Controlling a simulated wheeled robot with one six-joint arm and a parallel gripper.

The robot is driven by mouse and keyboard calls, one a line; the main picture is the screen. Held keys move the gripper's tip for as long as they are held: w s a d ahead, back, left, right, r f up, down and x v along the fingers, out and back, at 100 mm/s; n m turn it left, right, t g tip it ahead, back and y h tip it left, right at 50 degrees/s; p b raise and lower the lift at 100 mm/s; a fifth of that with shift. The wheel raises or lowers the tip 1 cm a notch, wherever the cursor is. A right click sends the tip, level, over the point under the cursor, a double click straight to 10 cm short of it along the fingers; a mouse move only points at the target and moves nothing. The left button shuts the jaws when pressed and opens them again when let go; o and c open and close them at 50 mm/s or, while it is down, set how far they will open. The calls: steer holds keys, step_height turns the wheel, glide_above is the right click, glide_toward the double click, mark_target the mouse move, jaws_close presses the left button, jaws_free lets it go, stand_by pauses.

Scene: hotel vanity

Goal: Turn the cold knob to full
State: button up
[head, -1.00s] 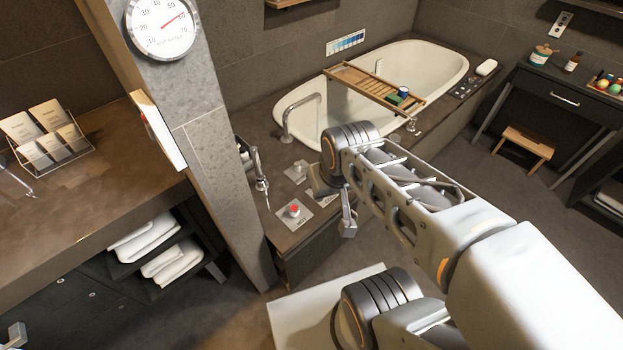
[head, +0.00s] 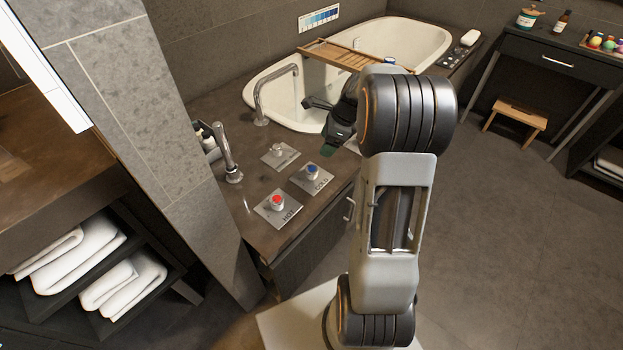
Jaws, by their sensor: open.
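The cold knob (head: 312,171) has a blue cap and sits on a square metal plate marked COLD on the dark tub deck. The hot knob (head: 277,202), with a red cap, stands on its own plate nearer the front left. My gripper (head: 322,128) is open and empty, behind and slightly right of the cold knob in the picture. Its jaws point left and it looks apart from the knob. Part of it is hidden by my wrist. The cold knob is fully in view; I cannot tell its turn angle.
A third, plain metal knob (head: 278,150) sits behind the cold knob. The white bathtub (head: 425,45) carries a wooden tray (head: 335,54). A stone pillar (head: 130,90) borders the deck's left.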

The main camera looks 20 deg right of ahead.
mark_target(312, 169)
steer(key=shift+m, duration=0.3)
steer(key=b+x, duration=0.1)
steer(key=x, duration=0.3)
steer(key=b+x, duration=0.1)
steer(key=x, duration=0.4)
steer(key=b+x, duration=0.2)
steer(key=x, duration=0.3)
steer(key=shift+d+f, duration=0.2)
steer(key=shift+d, duration=0.1)
steer(key=c, duration=0.9)
